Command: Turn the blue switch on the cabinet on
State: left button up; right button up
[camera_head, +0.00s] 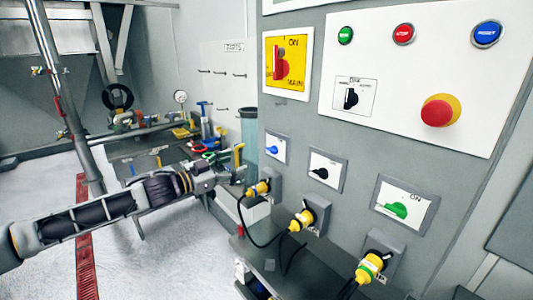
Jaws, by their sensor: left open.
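The cabinet (300,130) is a grey panel filling the right half of the view. The blue switch (272,150) is a small blue handle on a white plate, lowest row of switches, at the left end near the cabinet's edge. Its handle looks about level, slightly tilted; its exact setting is too small to read. My left arm comes in from the left, and my left gripper (228,170) is open, left of and a little below the blue switch, apart from it in the picture. My right gripper is not in view.
A black switch (320,173) and a green switch (398,210) sit right of the blue one. Yellow plugs (303,220) with black cables stick out below. A yellow main switch (287,62) and a red emergency button (438,112) are above. A tool bench (150,160) stands behind my left arm.

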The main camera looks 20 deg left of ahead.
pick_arm(q)
jog(key=n, duration=0.3)
jog(key=shift+s+d+r, duration=0.15)
jog(key=shift+d+r, duration=0.05)
jog(key=shift+d, duration=0.05)
dwell(0.4)
